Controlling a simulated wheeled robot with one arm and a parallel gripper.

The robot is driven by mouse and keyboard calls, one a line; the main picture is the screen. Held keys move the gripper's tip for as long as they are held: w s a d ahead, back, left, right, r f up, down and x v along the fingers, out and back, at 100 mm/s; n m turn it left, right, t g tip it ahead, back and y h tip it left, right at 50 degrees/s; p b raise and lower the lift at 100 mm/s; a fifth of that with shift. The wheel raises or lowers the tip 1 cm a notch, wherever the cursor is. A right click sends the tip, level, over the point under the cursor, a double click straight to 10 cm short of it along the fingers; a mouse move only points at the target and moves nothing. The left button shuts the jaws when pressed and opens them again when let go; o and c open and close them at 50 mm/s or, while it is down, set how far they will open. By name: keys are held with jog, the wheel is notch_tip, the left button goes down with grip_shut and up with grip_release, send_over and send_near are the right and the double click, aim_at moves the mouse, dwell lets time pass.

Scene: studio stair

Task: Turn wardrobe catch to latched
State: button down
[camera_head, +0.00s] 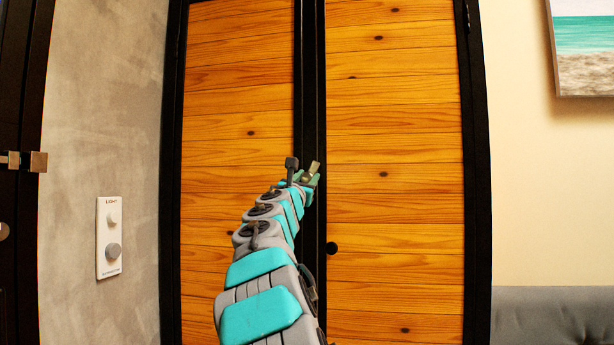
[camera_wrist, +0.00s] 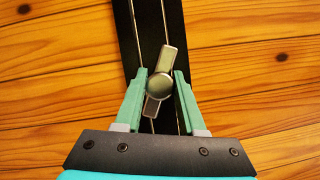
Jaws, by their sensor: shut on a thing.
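The wardrobe catch (camera_wrist: 160,88) is a metal bar with a round hub, on the black strip where the two doors meet. In the wrist view the bar is tilted slightly from the line of the strip. My gripper (camera_wrist: 163,76) has its green fingers on both sides of the hub, shut on the catch. In the head view my gripper (camera_head: 309,180) is at the middle seam of the wardrobe, and the light metal end of the catch (camera_head: 315,167) shows just above it. The rest of the catch is hidden there.
The wooden wardrobe doors (camera_head: 394,120) have black frames and appear closed. A light switch plate (camera_head: 109,237) is on the grey wall at left. A grey sofa (camera_head: 552,315) stands at lower right.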

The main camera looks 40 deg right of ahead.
jog(key=m+g, duration=0.1)
jog(key=m, duration=0.1)
jog(key=m+g+p, duration=0.1)
jog(key=m, duration=0.2)
jog(key=shift+r+g+h, duration=0.15)
jog(key=shift+g+h, duration=0.15)
jog(key=shift+h, duration=0.1)
jog(key=m+g+p, duration=0.1)
jog(key=m, duration=0.3)
jog(key=shift+g, duration=0.3)
jog(key=m+g, duration=0.1)
jog(key=m, duration=0.2)
jog(key=shift+m+y+p, duration=0.3)
jog(key=shift+m+p, duration=0.1)
jog(key=shift+f+m+g, duration=0.2)
jog(key=shift+m+g, duration=0.5)
jog(key=shift+m, duration=0.7)
jog(key=shift+s+y, duration=0.1)
jog(key=shift+y, duration=0.2)
jog(key=c, duration=0.5)
grip_release()
jog(key=b+v, duration=0.1)
jog(key=v, duration=0.6)
jog(key=shift+a, duration=0.3)
